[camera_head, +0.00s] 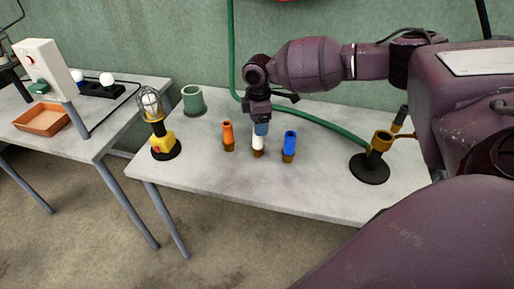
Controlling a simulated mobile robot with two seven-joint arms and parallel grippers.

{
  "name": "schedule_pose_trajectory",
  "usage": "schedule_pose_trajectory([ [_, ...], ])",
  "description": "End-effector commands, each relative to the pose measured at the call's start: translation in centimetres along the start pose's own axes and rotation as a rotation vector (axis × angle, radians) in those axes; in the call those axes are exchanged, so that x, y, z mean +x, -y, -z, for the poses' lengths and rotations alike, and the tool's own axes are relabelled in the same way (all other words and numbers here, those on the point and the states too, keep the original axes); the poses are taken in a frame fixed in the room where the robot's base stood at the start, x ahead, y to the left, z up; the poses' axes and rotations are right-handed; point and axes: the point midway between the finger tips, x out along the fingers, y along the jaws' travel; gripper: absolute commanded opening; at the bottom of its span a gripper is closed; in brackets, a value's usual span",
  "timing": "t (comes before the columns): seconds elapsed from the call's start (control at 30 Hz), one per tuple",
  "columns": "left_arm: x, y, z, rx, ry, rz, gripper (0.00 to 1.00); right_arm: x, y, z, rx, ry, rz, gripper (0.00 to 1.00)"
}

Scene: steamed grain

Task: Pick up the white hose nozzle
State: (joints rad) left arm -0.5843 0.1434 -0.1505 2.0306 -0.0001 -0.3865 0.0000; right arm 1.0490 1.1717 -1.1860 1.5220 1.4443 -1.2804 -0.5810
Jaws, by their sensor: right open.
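The white hose nozzle (258,142) stands upright on the grey table, between an orange nozzle (228,134) on its left and a blue nozzle (290,143) on its right. Each has a brownish base. My right gripper (261,127) points down directly over the white nozzle, with its bluish tips at or just above the nozzle's top. It is open; the picture is too small to show whether the tips touch or surround the nozzle. My left gripper is out of the frame.
A caged lamp on a yellow base (162,137) and a green cup (193,101) stand at left. A black round stand with a brass fitting (370,168) is at right. A green hose (330,125) runs behind the nozzles. The table's front (220,188) is clear.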

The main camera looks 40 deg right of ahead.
Motion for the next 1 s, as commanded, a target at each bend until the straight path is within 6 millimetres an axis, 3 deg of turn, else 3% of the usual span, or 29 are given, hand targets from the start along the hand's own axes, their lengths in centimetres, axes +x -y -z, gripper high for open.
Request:
schedule_pose_trajectory([
  [0.43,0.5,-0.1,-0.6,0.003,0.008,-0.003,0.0,5.0,-0.1,0.1,0.001,0.0,0.001,0.65],
  [0.77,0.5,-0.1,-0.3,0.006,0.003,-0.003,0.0,5.6,-0.2,0.0,0.002,-0.002,-0.002,0.65],
  [0.83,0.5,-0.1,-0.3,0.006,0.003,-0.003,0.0,5.6,-0.2,0.0,0.002,-0.002,-0.002,0.59],
  [1.0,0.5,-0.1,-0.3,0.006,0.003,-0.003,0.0,5.6,-0.2,0.0,0.002,-0.001,-0.002,0.33],
])
